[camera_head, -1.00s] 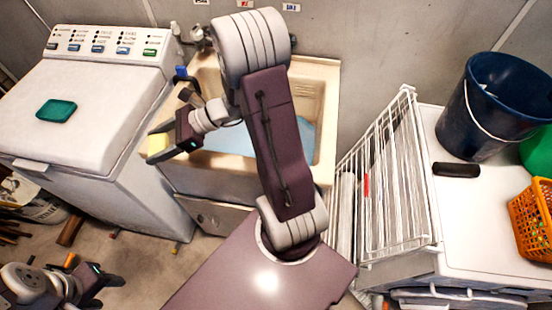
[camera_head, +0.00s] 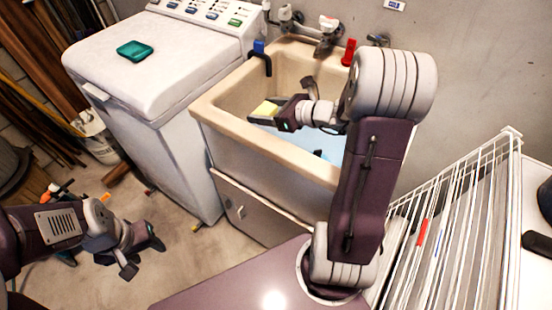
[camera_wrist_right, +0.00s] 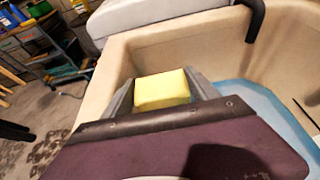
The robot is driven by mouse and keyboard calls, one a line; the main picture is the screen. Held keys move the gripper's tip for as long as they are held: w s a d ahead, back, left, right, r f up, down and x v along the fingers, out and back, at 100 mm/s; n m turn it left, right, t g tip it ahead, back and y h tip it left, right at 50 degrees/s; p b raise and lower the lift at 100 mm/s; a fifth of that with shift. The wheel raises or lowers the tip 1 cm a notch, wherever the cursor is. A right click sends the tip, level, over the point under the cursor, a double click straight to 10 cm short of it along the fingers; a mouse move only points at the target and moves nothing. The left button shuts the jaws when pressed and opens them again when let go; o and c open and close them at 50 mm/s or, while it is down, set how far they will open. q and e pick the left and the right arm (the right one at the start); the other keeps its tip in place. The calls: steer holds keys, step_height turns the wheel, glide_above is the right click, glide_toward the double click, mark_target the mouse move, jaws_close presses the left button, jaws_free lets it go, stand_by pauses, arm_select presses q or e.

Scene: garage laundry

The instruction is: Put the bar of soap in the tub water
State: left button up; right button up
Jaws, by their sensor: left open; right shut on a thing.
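The bar of soap is a yellow block (camera_head: 265,109), held between the fingertips of my right gripper (camera_head: 270,112). It also shows in the right wrist view (camera_wrist_right: 162,90), pinched between both fingers. My right gripper is shut on it, above the left part of the beige tub (camera_head: 215,92). The blue tub water (camera_head: 328,141) shows in part behind my right arm, and in the right wrist view the water (camera_wrist_right: 262,100) lies to the right of the soap. My left gripper (camera_head: 143,256) is open and empty, low over the floor at the lower left.
A white washing machine (camera_head: 135,75) with a teal item (camera_head: 134,50) on its lid stands left of the tub. A faucet (camera_head: 315,30), a red item (camera_head: 348,52) and a dark blue hook-like item (camera_head: 261,58) are at the tub's rim. A white wire rack (camera_head: 465,190) stands at the right.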

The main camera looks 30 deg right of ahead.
step_height(320, 180, down, 17)
steer(key=b, duration=0.5)
steer(key=shift+b, duration=0.35)
step_height(320, 180, down, 4)
steer(key=shift+f+b, duration=0.15)
steer(key=shift+b, duration=0.75)
steer(key=shift+f, duration=0.15)
steer(key=o, duration=1.2)
